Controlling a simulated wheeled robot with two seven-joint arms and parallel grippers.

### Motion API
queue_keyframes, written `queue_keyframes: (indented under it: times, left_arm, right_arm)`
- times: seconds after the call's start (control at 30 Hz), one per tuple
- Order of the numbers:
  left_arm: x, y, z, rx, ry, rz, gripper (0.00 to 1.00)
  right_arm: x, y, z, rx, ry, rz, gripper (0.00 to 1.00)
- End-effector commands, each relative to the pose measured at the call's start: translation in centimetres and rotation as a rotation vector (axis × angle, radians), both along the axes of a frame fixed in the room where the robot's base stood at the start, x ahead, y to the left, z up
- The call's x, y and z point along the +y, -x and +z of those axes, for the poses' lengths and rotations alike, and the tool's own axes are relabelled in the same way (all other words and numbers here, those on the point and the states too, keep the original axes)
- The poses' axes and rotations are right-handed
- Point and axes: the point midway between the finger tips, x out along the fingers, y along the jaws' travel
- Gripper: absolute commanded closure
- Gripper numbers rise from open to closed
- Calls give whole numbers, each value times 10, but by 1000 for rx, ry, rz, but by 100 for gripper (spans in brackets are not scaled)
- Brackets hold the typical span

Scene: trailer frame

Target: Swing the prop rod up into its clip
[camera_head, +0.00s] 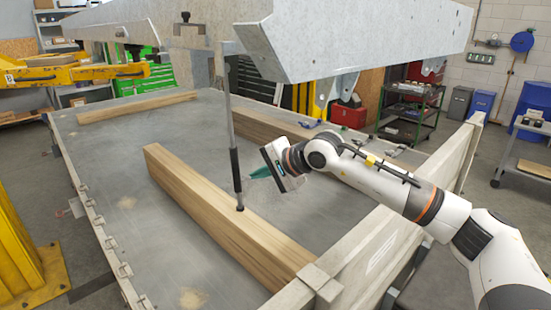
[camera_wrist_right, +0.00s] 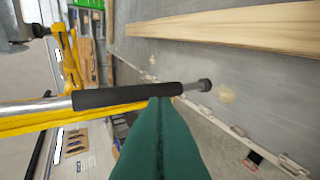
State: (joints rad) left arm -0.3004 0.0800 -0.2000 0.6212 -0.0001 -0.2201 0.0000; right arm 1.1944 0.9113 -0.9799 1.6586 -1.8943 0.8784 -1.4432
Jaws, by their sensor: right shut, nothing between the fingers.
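The prop rod (camera_head: 229,115) hangs nearly upright below the raised grey metal body (camera_head: 350,38), its top end at the body's underside. Its black sleeve (camera_head: 236,170) is near the low end, which has a dark tip. My right gripper (camera_head: 250,174) has green fingers, shut and empty, just right of the sleeve. In the wrist view the fingertips (camera_wrist_right: 161,100) overlap the sleeve's edge; I cannot tell whether they touch. I cannot make out the clip for sure.
A timber (camera_head: 205,200) lies on the grey trailer deck (camera_head: 110,150) below the rod, and more timbers lie farther back. A pale side rail (camera_head: 350,250) runs under my right arm. Yellow steelwork (camera_head: 75,75) stands at the left.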

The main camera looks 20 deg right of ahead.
Motion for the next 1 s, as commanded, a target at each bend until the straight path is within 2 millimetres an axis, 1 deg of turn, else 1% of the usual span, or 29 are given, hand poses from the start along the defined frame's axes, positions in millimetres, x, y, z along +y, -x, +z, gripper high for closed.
queue_keyframes:
  times: [0.03, 0.1, 0.23, 0.4, 0.77, 0.87, 1.0]
  left_arm:
    - [0, 0, 12, 0, 0, 0, 21]
    - [0, 0, 17, -1, 0, 0, 21]
    - [0, 0, 23, -1, 0, 0, 21]
    - [0, -1, 24, -1, 0, 0, 21]
    - [0, 0, 21, 0, 0, 0, 21]
    - [0, 0, 15, 0, 0, 0, 21]
    - [0, 0, -2, 0, 0, 0, 21]
  right_arm:
    - [6, -8, 6, 1, -3, 1, 100]
    - [11, -17, 4, 1, -1, 2, 100]
    - [17, -27, 2, 0, -2, 0, 100]
    - [19, -32, -1, 0, 0, 0, 100]
    - [19, -33, -3, -3, -2, 0, 100]
    - [20, -35, -5, -15, -6, 0, 100]
    - [23, -43, -11, -49, -19, 0, 100]
